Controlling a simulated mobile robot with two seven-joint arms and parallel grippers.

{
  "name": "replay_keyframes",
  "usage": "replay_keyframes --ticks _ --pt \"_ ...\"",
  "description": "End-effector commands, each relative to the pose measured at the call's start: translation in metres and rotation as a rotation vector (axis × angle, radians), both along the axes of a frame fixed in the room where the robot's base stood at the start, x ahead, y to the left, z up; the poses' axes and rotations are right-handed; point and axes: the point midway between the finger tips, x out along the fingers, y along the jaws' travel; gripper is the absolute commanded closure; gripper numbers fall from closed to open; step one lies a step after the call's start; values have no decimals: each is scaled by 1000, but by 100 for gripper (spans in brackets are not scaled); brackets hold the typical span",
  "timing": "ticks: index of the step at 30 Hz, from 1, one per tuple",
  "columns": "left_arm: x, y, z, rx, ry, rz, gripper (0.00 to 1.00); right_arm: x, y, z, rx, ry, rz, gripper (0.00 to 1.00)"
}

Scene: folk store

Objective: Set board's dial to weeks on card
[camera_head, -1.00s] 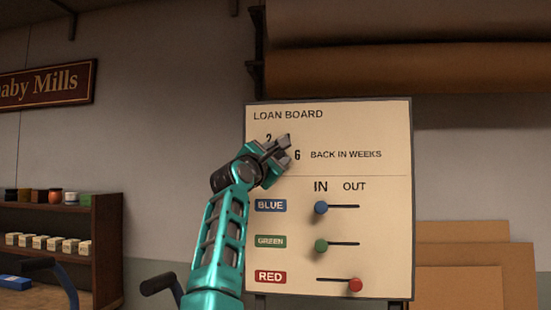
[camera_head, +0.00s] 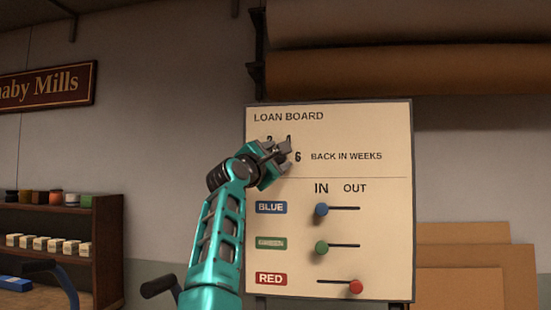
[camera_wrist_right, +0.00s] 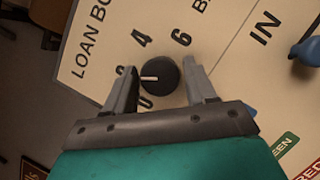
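The loan board (camera_head: 380,130) faces me on a stand, headed LOAN BOARD, with a "BACK IN WEEKS" dial. In the right wrist view the dial (camera_wrist_right: 165,78) is a round black knob with a white pointer toward the 2; the numbers 0, 2, 4 and 6 show around it. My right gripper (camera_head: 284,152) is at the dial and hides it in the head view. In the wrist view its two fingers (camera_wrist_right: 160,80) stand open on either side of the knob, with narrow gaps. My left gripper is not in view. I cannot see a card giving weeks.
Blue (camera_head: 321,209), green (camera_head: 322,248) and red (camera_head: 356,287) slider knobs sit lower on the board; blue and green are at IN, red at OUT. A shelf (camera_head: 60,215) with small goods is at left. Cardboard sheets (camera_head: 490,265) lean at right.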

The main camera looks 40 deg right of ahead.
Motion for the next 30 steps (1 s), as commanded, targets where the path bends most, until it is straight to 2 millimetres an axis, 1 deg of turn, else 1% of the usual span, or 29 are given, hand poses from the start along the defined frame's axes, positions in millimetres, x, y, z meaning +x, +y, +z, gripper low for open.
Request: replay_keyframes --ticks 1,3,4,11,14,17,21,27,30 --pt "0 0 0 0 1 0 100 0 0 0 0 1 0 39" --pt "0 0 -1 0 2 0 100 0 0 0 0 1 0 32" --pt "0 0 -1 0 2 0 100 0 0 0 0 1 0 31" --pt "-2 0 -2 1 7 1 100 0 1 0 -1 1 -1 31" --pt "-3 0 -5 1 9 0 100 -2 7 -3 -2 2 0 31" --pt "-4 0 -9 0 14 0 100 -6 20 -8 0 1 2 31" --pt "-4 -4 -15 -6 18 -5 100 -17 48 -16 0 0 3 31" --pt "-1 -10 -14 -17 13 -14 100 -33 87 -27 -1 1 3 31" --pt "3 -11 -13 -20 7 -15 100 -39 100 -31 -2 2 0 31"
